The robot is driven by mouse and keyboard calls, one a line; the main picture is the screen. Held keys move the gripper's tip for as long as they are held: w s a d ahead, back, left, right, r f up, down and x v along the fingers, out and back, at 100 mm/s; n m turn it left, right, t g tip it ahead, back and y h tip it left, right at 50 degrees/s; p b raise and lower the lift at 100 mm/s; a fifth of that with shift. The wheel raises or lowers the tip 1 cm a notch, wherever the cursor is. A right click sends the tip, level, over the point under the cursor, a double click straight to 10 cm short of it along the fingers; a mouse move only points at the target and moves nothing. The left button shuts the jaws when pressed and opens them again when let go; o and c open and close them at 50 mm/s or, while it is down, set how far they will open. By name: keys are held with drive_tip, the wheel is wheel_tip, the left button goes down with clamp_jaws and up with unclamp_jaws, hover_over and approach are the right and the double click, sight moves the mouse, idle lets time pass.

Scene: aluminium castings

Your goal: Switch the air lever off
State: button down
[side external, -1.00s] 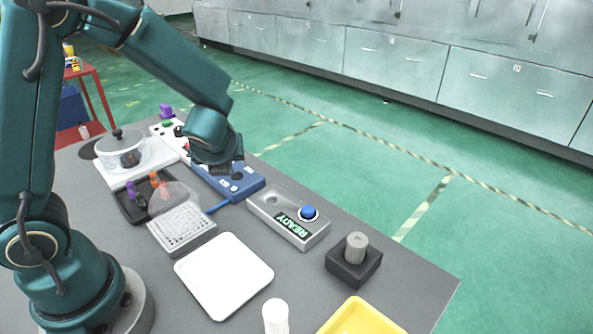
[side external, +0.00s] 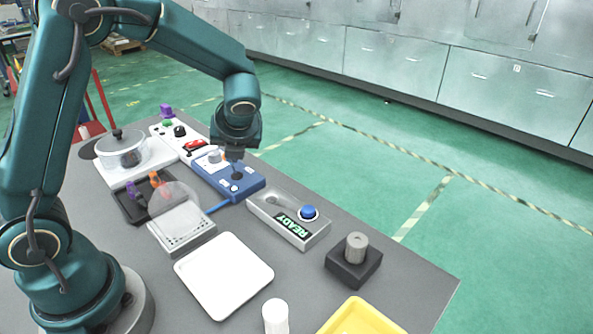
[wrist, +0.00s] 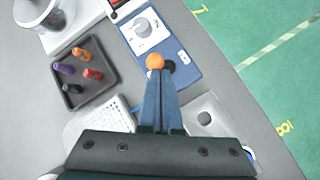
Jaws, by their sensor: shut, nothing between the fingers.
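The blue box (side external: 247,186) stands on the grey table among other devices. It also shows in the wrist view (wrist: 184,72), with a pale panel and a grey knob (wrist: 142,27) on top. A lever with an orange ball end (wrist: 154,61) shows just beyond my fingertips in the wrist view, with a black round part beside it. My gripper (wrist: 160,76) is shut and empty, its blue fingers pointing at the ball. In the side view my gripper (side external: 236,163) points down over the box. I cannot tell whether the fingers touch the lever; its shaft is hidden.
A grey READY unit with a blue button (side external: 308,212) stands to the right of the blue box. A black tray with coloured pegs (wrist: 84,74) and a clear-domed white grid block (side external: 183,228) are on the left. A glass pot (side external: 122,150) stands behind them.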

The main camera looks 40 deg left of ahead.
drive_tip(key=shift+w+r+m+g, duration=0.1)
drive_tip(key=shift+w+m+g, duration=0.2)
drive_tip(key=shift+w+g, duration=0.5)
drive_tip(key=shift+w, duration=1.5)
drive_tip(key=w+d+v, duration=0.1)
drive_tip(key=v, duration=1.2)
drive_tip(key=shift+w+d, duration=0.2)
drive_tip(key=shift+w, duration=0.05)
